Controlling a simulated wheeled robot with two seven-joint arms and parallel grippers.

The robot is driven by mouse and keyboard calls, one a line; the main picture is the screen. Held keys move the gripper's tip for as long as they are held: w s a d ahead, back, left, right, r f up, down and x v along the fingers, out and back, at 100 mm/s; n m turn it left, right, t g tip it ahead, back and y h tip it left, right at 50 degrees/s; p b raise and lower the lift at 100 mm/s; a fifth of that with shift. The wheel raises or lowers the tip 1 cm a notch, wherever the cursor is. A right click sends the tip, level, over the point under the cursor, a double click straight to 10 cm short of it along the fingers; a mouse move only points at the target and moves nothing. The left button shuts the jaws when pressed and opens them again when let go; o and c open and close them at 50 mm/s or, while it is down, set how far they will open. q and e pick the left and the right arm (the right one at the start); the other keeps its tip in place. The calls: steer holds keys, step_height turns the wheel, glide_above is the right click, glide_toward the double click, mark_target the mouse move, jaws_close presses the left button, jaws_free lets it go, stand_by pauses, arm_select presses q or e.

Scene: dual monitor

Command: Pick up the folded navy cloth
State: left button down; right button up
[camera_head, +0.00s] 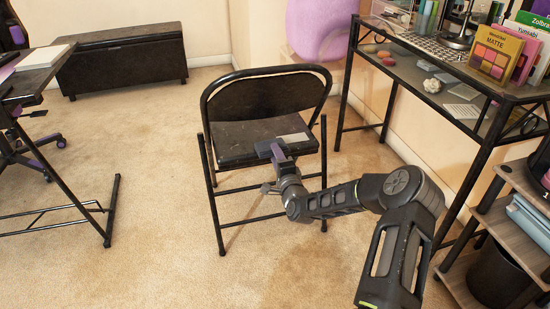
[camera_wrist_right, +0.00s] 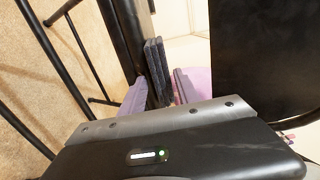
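My right gripper (camera_head: 277,150) is at the front edge of the black folding chair's seat (camera_head: 240,147). In the right wrist view its two purple fingers (camera_wrist_right: 160,88) stand apart, on either side of a dark, layered slab that looks like the folded navy cloth (camera_wrist_right: 157,70). A thin light gap shows between the slab and the right-hand finger, so the grip does not look closed. The slab lies along the seat, seen edge-on. In the head view the cloth is hard to tell from the dark seat and gripper. My left gripper is not in view.
The chair's backrest (camera_head: 265,97) rises behind the seat. A black metal desk (camera_head: 470,72) with boxes and cups stands to the right, with a wooden shelf (camera_head: 500,225) below it. Another desk (camera_head: 38,70) is at left. The carpet left of the chair is clear.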

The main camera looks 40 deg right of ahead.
steer(key=shift+w, duration=0.2)
steer(key=shift+s+f, duration=0.1)
jaws_close()
stand_by(1.0)
step_height(320, 180, up, 3)
steer(key=shift+f+p, duration=0.2)
steer(key=shift+p, duration=0.6)
steer(key=s+a+r+p, duration=0.2)
steer(key=s+p, duration=0.2)
steer(key=s, duration=0.2)
steer(key=s+a+r+p, duration=0.2)
steer(key=s+r+p, duration=0.1)
steer(key=s, duration=0.4)
steer(key=shift+a+p, duration=0.3)
steer(key=shift+p, duration=0.1)
